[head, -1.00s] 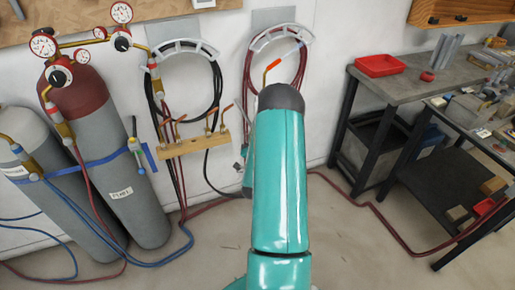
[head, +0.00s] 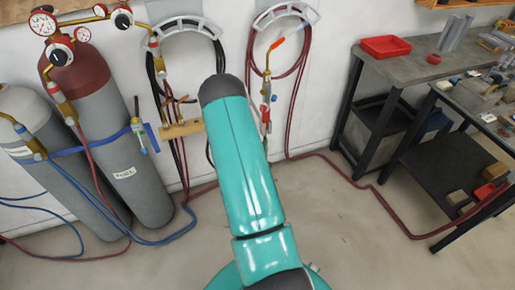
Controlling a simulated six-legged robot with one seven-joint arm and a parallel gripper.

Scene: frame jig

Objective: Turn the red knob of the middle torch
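A torch (head: 266,75) with a brass neck, an orange tip and red on its body stands upright in front of the right hose hanger. A faint pale streak rises from its tip. A wooden rack (head: 180,129) on the wall carries copper-coloured torch tips; my arm covers its right part. Another slim torch-like tool (head: 138,130) with a blue end hangs by the gas cylinders. I cannot tell which one is the middle torch, and no red knob is clear enough to single out. My gripper is out of sight; only my teal arm shows.
Two gas cylinders (head: 108,125) with gauges and a blue strap stand at the left. Hoses run along the wall and floor. At the right are workbenches (head: 420,66) with a red tray (head: 386,46). The floor between is mostly clear.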

